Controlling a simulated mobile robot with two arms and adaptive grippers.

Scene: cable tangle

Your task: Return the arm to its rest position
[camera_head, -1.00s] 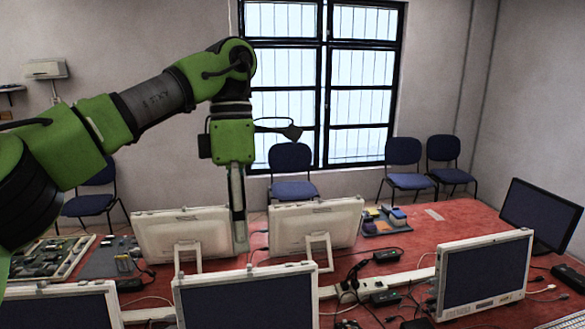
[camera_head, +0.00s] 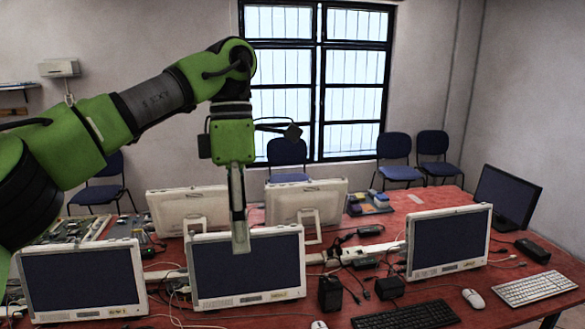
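My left arm (camera_head: 158,95) comes in from the left and bends downward at its wrist. My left gripper (camera_head: 240,243) hangs down above the red table (camera_head: 390,225) and overlaps the middle front monitor (camera_head: 285,265) in the picture. Its fingers are seen edge-on, so I cannot tell whether they are open or shut. No held object shows at the fingertips. My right gripper is not in view.
Several white-framed monitors stand on the table, with a right front one (camera_head: 448,243). Cables and black adapters (camera_head: 330,293) lie between them. A black keyboard (camera_head: 405,316), white keyboard (camera_head: 536,288) and mouse (camera_head: 473,298) lie in front. Blue chairs (camera_head: 394,146) stand behind.

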